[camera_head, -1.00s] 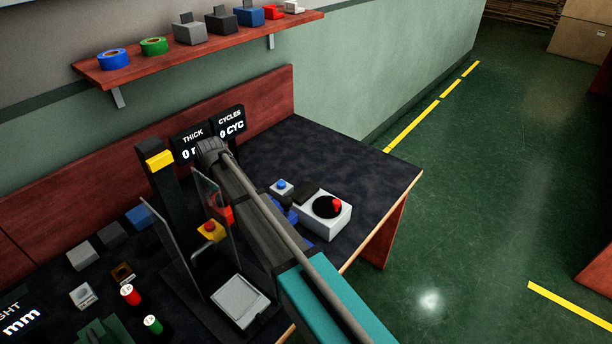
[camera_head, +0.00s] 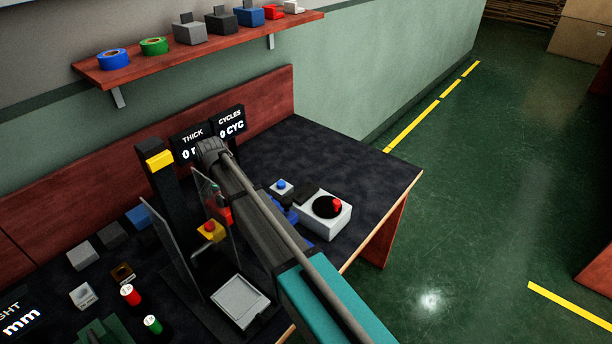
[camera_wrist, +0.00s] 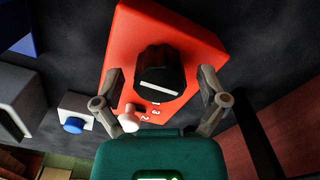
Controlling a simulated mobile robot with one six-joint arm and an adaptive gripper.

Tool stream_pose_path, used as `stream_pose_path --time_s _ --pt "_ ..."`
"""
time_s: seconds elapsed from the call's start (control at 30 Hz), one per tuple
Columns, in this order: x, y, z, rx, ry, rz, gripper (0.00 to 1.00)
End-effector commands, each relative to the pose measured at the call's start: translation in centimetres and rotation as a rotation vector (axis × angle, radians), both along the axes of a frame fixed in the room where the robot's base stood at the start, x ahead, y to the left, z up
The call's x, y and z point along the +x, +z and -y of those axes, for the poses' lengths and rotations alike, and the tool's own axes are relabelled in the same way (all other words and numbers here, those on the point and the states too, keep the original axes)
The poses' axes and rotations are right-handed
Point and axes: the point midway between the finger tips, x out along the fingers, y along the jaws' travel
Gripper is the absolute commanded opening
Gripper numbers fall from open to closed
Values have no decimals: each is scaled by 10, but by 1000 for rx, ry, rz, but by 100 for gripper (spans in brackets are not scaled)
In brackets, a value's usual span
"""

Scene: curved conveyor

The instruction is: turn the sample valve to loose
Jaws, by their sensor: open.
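In the wrist view a red-orange box (camera_wrist: 192,45) carries a black round knob (camera_wrist: 155,62) with a white bar across its face. Small white numerals and a pale rounded peg (camera_wrist: 129,121) show on the box, below the knob. My gripper (camera_wrist: 161,76) is open, with one finger on each side of the knob and a visible gap to it. Whether this knob is the sample valve I cannot read from any label. In the head view my arm hides the gripper's fingers and most of this area.
A white box with a red knob (camera_head: 337,203) and a small blue-button box (camera_head: 281,187) stand nearby. A tester with a clear guard and a pale plate (camera_head: 240,300) stands left of my arm. The dark bench's right end is clear.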

Motion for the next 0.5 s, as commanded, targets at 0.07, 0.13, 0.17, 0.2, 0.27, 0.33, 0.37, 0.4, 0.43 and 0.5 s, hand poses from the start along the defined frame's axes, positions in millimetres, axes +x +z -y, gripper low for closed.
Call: stream_pose_path --time_s 0.07,0.13,0.17,0.2,0.27,0.33,0.37,0.4,0.43,0.5 --pt "0 0 0 0 -50 0 92" --pt "0 0 0 0 -97 0 92" --pt "0 0 0 0 -117 0 92" --pt "0 0 0 0 -144 0 92" --pt "0 0 0 0 -183 0 92" --pt "0 0 0 0 -231 0 92" --pt "0 3 0 0 -243 0 92" --pt "0 10 0 0 -239 0 92" --pt "0 13 0 0 -238 0 92" --pt "0 19 0 0 -237 0 92"
